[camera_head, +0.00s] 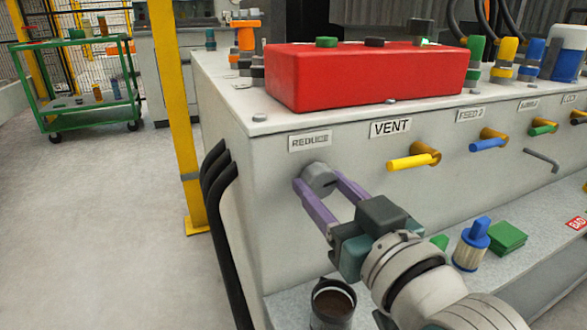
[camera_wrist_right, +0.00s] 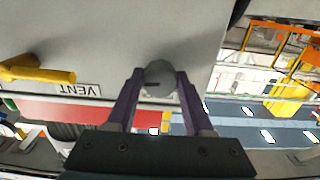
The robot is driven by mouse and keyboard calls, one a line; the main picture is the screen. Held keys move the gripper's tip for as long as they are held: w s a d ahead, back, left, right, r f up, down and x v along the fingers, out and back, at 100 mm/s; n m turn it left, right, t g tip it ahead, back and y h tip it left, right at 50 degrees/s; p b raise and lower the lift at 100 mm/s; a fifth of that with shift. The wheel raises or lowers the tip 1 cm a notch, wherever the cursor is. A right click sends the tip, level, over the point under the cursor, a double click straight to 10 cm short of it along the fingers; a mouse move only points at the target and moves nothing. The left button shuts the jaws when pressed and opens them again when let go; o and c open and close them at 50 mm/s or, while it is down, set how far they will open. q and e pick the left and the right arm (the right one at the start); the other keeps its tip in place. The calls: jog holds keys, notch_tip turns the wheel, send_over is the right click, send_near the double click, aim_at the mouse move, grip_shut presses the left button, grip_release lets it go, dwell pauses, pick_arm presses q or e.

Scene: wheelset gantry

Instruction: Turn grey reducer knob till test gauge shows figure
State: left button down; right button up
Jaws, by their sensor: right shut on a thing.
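The grey reducer knob (camera_head: 319,178) sticks out of the cabinet's front face, just below the "REDUCE" label (camera_head: 310,141). My right gripper (camera_head: 322,192) has its two purple fingers on either side of the knob and is shut on it. In the right wrist view the knob (camera_wrist_right: 159,76) sits between the fingertips of the right gripper (camera_wrist_right: 158,88), with a dark slot mark on its face. No gauge dial or figure can be made out in either view. My left gripper is not in view.
Right of the knob are a "VENT" label (camera_head: 390,128), a yellow lever (camera_head: 413,160) and a blue lever (camera_head: 488,145). A red box (camera_head: 365,77) stands on the cabinet top. A dark cup (camera_head: 332,303) and a blue-topped part (camera_head: 472,244) stand on the lower ledge. Black hoses (camera_head: 222,205) run down the left side.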

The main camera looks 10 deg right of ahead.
grip_shut()
jog(key=shift+r+m+p, duration=0.1)
jog(key=shift+m+p, duration=0.2)
jog(key=shift+m, duration=0.3)
jog(key=o, duration=0.7)
grip_release()
jog(key=shift+o, duration=0.2)
jog(key=p+v, duration=0.3)
jog(key=v, duration=0.7)
